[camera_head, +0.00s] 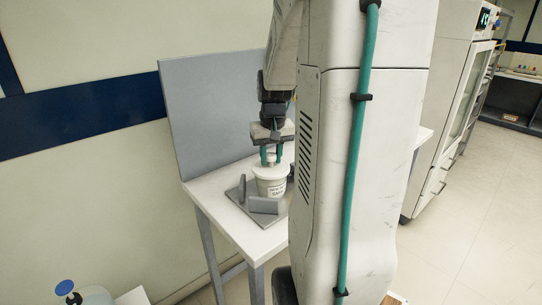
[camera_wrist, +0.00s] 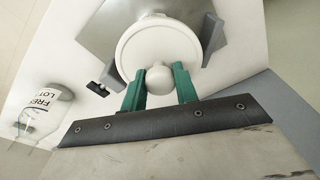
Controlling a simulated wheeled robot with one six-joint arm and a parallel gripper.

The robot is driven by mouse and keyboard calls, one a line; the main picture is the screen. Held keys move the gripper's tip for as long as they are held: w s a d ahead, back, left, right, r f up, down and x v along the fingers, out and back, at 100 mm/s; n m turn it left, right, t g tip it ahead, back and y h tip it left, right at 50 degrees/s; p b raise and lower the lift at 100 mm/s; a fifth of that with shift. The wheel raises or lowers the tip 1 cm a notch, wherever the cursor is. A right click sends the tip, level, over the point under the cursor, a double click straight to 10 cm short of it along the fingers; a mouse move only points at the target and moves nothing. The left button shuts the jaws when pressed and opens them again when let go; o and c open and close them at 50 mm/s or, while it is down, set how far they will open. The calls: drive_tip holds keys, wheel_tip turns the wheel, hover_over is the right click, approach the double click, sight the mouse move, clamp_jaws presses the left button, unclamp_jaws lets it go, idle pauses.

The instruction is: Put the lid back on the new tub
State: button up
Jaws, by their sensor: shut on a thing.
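My gripper (camera_head: 271,157) points down over a white labelled tub (camera_head: 271,186), its teal fingers just above the tub's top. In the wrist view, my gripper (camera_wrist: 158,86) is shut on the round knob of a white lid (camera_wrist: 150,48). The lid is at the tub's top; I cannot tell whether it rests fully on the rim or sits slightly above. The tub stands upright between grey blocks on a grey plate (camera_head: 237,194).
The plate lies on a white table (camera_head: 250,240) with a grey back panel (camera_head: 210,115). My own column hides the table's right part in the head view. A small dark item (camera_wrist: 97,88) lies near the plate. A glass-door cabinet (camera_head: 455,110) stands at right.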

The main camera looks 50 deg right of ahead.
idle(0.4)
drive_tip(key=o, duration=1.5)
drive_tip(key=shift+o, duration=0.2)
drive_tip(key=shift+r, duration=0.1)
drive_tip(key=shift+r, duration=3.4)
clamp_jaws()
drive_tip(key=shift+f, duration=0.15)
